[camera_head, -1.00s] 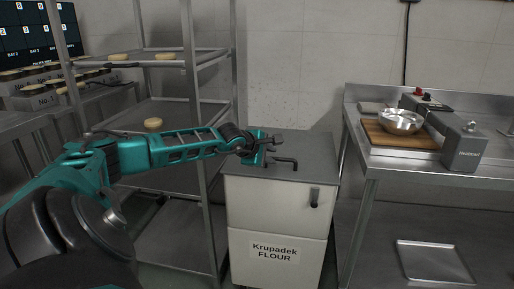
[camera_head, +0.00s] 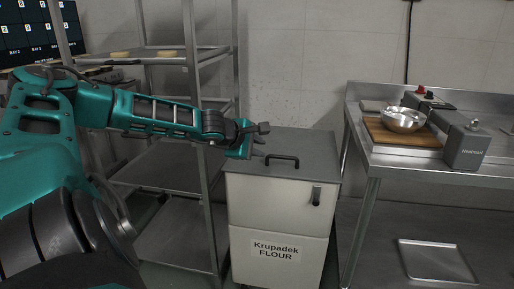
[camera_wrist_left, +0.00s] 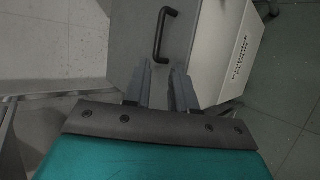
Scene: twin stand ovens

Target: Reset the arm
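My left arm (camera_head: 155,112) stretches in from the left of the head view, its forearm roughly level in front of the metal rack. My left gripper (camera_head: 262,140) is near the left back edge of the flour bin's lid, pointing right. Its two fingers are apart with nothing between them. In the left wrist view the gripper (camera_wrist_left: 163,68) also shows an empty gap between its fingers, with the bin's dark handle beyond. My right gripper is in neither view.
The white flour bin (camera_head: 272,207) has a grey lid with a black handle (camera_head: 283,160). A metal rack (camera_head: 215,215) stands left, with round pieces on its upper shelf. A steel table (camera_head: 368,169) at right holds a bowl (camera_head: 404,120) on a wooden board and a scale (camera_head: 466,147).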

